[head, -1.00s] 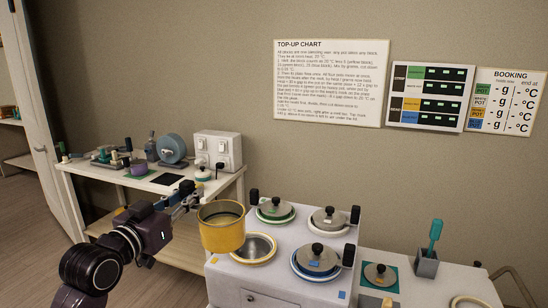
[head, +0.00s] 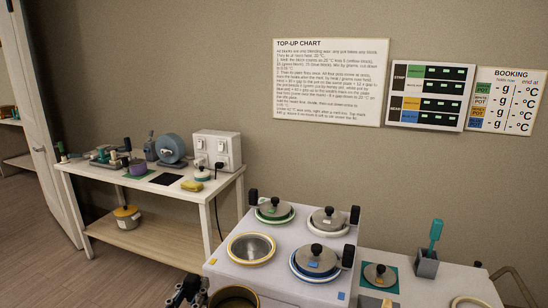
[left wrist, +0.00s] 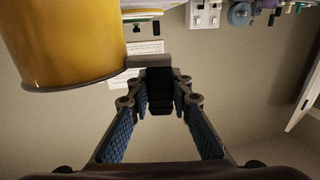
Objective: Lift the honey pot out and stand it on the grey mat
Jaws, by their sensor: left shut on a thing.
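The honey pot (head: 235,297) is a yellow pot at the bottom edge of the head view, mostly cut off, in front of the white warmer. It fills the upper left of the left wrist view (left wrist: 72,40). My left gripper (head: 188,290) is beside the pot's left side. In the left wrist view its fingers (left wrist: 160,78) close on the pot's dark handle (left wrist: 150,61). The pot's round well (head: 251,248) in the warmer is empty, with a yellow ring. I cannot clearly pick out the grey mat; a dark square (head: 166,180) lies bare on the left table.
The white warmer (head: 225,268) holds several lidded pots with dark handles. The left table (head: 120,177) carries a tape reel, a switch box and a yellow block (head: 191,186). A yellow lidded pot (head: 127,216) stands on its lower shelf. A teal brush stands in a grey holder (head: 426,263).

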